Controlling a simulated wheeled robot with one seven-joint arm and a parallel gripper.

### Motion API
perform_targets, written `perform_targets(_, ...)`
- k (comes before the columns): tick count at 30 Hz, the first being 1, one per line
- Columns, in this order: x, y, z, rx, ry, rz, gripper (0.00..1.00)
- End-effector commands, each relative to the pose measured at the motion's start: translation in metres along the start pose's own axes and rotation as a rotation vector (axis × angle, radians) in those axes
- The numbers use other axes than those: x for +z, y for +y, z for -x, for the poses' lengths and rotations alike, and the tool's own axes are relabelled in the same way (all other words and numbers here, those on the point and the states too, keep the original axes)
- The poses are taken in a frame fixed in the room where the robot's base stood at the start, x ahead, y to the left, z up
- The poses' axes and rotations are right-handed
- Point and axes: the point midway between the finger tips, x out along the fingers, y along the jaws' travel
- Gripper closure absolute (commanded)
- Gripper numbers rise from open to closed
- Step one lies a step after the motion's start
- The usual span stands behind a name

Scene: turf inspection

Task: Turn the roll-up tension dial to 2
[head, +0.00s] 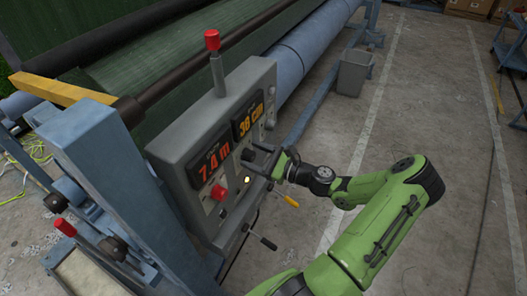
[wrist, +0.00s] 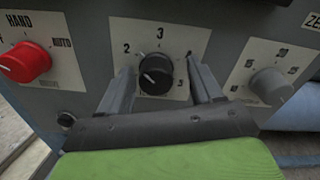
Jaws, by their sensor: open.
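The tension dial (wrist: 156,74) is a round black knob on a pale plate in the wrist view. The numbers 2, 3 and 5 show around it, with 2 at upper left and 3 at top. Other numbers are hidden by my fingers. A pale pointer mark shows on the knob's left side; its exact setting is hard to tell. My gripper (wrist: 159,68) is open, one finger on each side of the knob, with gaps visible. In the head view my gripper (head: 262,160) is at the front of the grey control box (head: 180,150) and hides the dial.
A red HAND/AUTO knob (wrist: 25,62) is left of the dial, a grey knob (wrist: 270,86) right. The box has orange displays (head: 213,165) and a red-topped post (head: 212,40).

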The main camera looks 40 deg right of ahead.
Motion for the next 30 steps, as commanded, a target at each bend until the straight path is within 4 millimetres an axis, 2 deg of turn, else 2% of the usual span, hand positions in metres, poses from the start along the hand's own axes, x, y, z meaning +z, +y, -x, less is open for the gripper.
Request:
perform_targets(3,-0.0001,-0.0001,0.0004,0.0,0.0,0.001,0.35)
perform_targets(14,0.0004,-0.0015,0.0009,-0.004,0.0,0.003,0.9)
perform_targets(17,0.0008,-0.0021,0.001,-0.005,-0.001,0.015,0.91)
perform_targets(24,0.001,-0.0032,0.001,-0.008,-0.001,0.212,0.91)
perform_targets(30,0.0015,-0.004,0.0011,-0.011,-0.001,0.231,0.91)
